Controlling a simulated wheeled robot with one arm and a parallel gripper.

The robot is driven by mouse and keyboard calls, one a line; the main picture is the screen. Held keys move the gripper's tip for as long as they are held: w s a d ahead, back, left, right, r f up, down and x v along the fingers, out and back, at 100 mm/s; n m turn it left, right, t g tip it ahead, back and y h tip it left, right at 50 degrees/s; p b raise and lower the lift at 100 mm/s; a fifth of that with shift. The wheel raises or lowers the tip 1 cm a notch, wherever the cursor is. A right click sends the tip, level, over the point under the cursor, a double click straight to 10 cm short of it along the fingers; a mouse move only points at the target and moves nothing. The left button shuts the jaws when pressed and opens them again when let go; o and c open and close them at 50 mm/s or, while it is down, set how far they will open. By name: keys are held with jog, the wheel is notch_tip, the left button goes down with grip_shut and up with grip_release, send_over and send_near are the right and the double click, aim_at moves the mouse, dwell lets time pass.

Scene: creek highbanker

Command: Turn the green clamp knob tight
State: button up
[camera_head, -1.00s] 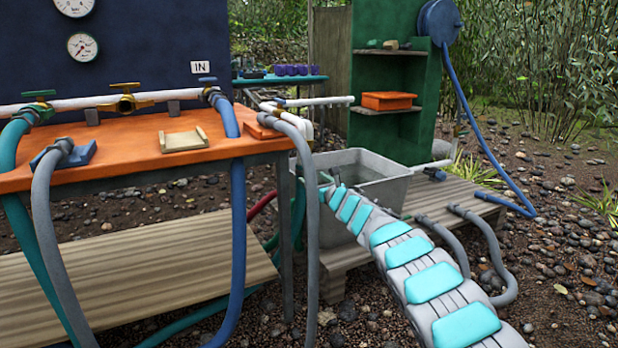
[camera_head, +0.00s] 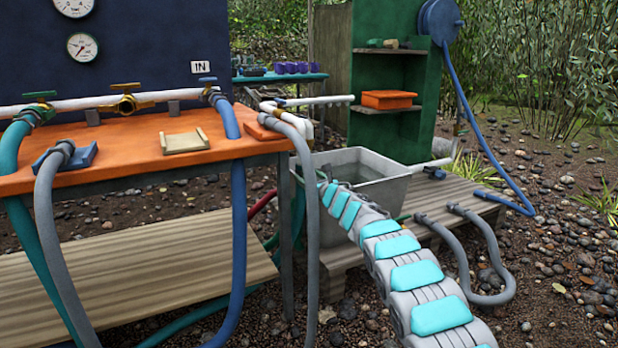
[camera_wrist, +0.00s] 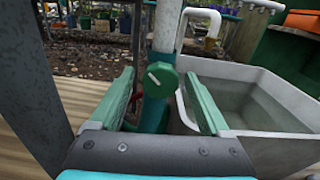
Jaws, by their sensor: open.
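The green clamp knob (camera_wrist: 162,80), round with a pale line across its face, shows in the middle of the wrist view. It sits in front of an upright teal hose (camera_wrist: 155,112). The line is tilted, running from upper left to lower right. My gripper (camera_wrist: 159,75) is open, with one green finger to the left of the knob and one to the right. Gaps show between the knob and both fingers. In the head view my arm reaches to the grey tub's near left corner; I cannot make out the knob there.
A grey tub (camera_head: 398,188) with water stands close on the right of my gripper. A grey hose (camera_head: 312,230) hangs to its left, near the orange-topped bench (camera_head: 110,150). A wooden pallet (camera_head: 455,195) and looped grey hoses (camera_head: 490,240) lie to the right.

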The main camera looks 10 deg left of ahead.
jog(key=shift+c, duration=0.4)
grip_shut()
